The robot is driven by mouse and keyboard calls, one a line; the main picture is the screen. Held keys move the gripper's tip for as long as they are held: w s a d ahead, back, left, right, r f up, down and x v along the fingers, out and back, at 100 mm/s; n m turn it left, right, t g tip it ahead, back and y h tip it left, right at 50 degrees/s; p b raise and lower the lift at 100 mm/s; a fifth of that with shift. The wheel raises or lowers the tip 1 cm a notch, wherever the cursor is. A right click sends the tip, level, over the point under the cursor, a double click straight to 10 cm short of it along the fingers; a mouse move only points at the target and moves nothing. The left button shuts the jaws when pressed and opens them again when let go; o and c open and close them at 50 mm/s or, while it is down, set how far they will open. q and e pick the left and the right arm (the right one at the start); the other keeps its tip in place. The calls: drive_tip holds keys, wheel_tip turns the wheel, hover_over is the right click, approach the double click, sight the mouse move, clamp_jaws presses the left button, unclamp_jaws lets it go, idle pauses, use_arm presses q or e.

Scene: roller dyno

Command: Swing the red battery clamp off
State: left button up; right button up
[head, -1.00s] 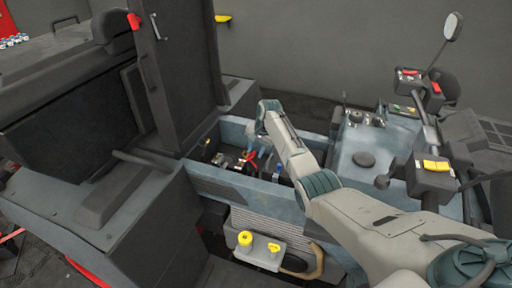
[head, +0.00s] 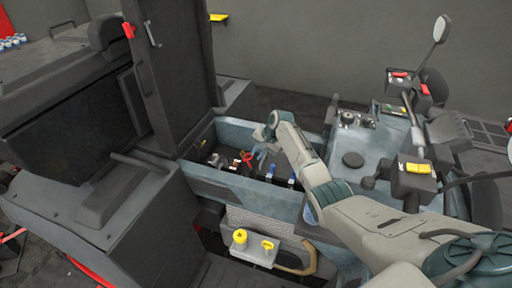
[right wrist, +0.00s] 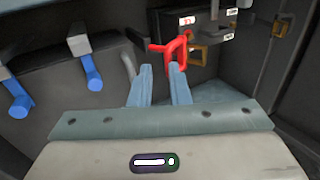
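The red battery clamp (head: 247,157) sits on the dark battery inside the open bay; in the right wrist view the red clamp (right wrist: 177,52) stands just beyond the fingertips, nearest the right-hand finger. My right gripper (head: 260,151) reaches into the bay beside the clamp. In the right wrist view my right gripper (right wrist: 161,70) is open, with an empty gap between its two blue-grey fingers. The dark battery (right wrist: 205,27) carries white and red labels. Whether a finger touches the clamp I cannot tell. My left gripper is not in view.
Two blue-handled levers (right wrist: 93,72) stand on the bay wall to the left in the wrist view. The bay's blue-grey wall (head: 240,188) runs along the front. A tall dark raised panel (head: 172,65) stands left of the bay. A yellow cap (head: 240,237) sits below.

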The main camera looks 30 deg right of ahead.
drive_tip(key=shift+o, duration=1.2)
drive_tip(key=shift+w+a+f, duration=0.1)
drive_tip(key=shift+w+a, duration=0.05)
drive_tip(key=shift+a, duration=0.05)
drive_tip(key=shift+d, duration=0.15)
drive_tip(key=b+v, duration=0.2)
drive_tip(key=v, duration=0.8)
drive_tip(key=shift+r+b, duration=0.3)
drive_tip(key=shift+w, duration=0.1)
